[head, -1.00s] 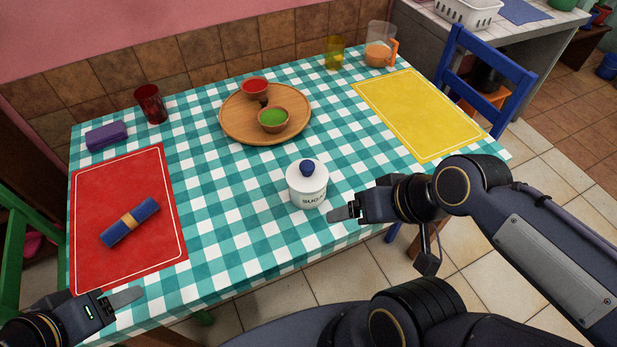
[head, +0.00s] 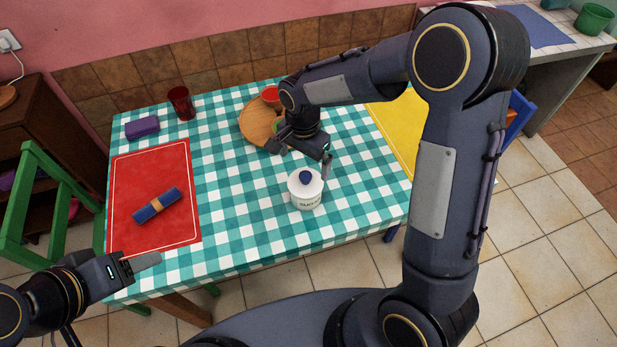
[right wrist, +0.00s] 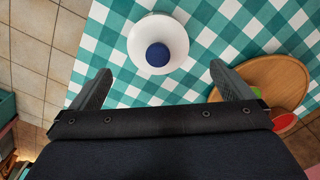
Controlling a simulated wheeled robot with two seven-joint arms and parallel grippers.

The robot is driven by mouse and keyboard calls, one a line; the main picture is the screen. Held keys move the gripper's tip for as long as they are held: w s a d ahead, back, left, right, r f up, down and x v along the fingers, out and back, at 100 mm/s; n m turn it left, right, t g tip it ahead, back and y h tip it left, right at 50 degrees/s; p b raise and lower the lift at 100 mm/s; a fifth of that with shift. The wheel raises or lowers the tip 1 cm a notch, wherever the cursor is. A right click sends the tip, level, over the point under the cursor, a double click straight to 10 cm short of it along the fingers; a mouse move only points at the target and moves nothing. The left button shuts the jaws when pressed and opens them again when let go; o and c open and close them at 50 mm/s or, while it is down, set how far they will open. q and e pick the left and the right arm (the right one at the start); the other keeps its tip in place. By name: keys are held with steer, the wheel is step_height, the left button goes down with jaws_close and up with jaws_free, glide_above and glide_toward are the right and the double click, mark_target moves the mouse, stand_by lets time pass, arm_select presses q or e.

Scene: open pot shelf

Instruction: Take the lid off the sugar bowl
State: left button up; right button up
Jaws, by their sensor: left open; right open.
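The white sugar bowl (head: 307,203) stands upright on the checked tablecloth near the table's front edge. Its white lid (head: 296,184) with a round dark blue knob (head: 306,177) sits on it. My right gripper (head: 301,157) is open and empty, just behind and above the bowl, apart from the knob. In the right wrist view the lid (right wrist: 137,38) and knob (right wrist: 158,54) lie ahead of my two spread fingers (right wrist: 160,70), roughly between their lines. My left gripper (head: 143,263) is open and empty at the table's front left corner.
A round wooden tray (head: 254,123) with small bowls stands behind, partly hidden by my right arm. A red mat (head: 178,175) holds a rolled blue napkin (head: 157,205). A red cup (head: 182,103) and purple block (head: 142,127) stand at back left. Cloth left of the bowl is clear.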

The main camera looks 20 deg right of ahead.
mark_target(305, 175)
step_height(305, 175, down, 7)
steer(key=shift+s+d+f+p, duration=0.1)
steer(key=shift+f+p, duration=0.1)
steer(key=shift+p, duration=0.5)
steer(key=shift+c, duration=0.3)
steer(key=c, duration=0.7)
